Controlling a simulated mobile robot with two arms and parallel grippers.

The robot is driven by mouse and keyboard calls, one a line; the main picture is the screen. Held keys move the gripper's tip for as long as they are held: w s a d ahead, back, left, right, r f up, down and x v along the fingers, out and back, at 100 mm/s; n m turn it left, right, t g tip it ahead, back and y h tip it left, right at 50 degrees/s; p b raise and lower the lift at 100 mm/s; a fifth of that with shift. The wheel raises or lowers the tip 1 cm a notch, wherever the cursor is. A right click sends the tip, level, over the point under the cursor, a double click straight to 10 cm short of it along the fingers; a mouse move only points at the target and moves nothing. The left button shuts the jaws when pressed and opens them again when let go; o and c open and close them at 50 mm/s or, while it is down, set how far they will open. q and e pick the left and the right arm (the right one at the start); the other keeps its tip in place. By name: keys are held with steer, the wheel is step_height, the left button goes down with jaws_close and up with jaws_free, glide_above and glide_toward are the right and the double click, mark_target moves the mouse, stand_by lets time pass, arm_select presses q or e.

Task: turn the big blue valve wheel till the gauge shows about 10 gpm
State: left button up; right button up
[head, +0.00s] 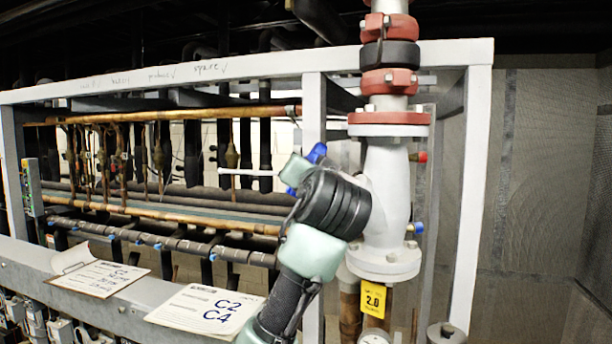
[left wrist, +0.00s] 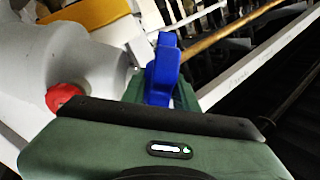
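The blue valve wheel (head: 317,153) shows only in part in the head view, behind my left gripper (head: 297,170), beside the white valve body (head: 385,190). In the left wrist view a blue part of it (left wrist: 162,72) stands upright between the green fingers of my left gripper (left wrist: 162,92). I cannot tell whether the fingers press on it. A round white dial (head: 374,338), perhaps the gauge, is cut off at the bottom edge of the head view, below a yellow tag (head: 373,299) marked 2.0. Its reading is not legible. My right gripper is not in view.
A grey rack frame (head: 478,200) stands around the pipe, with copper pipes (head: 150,115) to the left. Red flanges (head: 388,125) sit above the valve body. Paper cards (head: 207,309) lie on the front ledge. A small blue fitting (head: 417,228) is right of the body.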

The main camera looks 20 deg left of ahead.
arm_select(q)
steer(key=b+v, duration=0.3)
steer(key=v, duration=0.3)
steer(key=shift+s, duration=0.3)
steer(key=shift+d+f, duration=0.1)
steer(key=shift+f, duration=0.05)
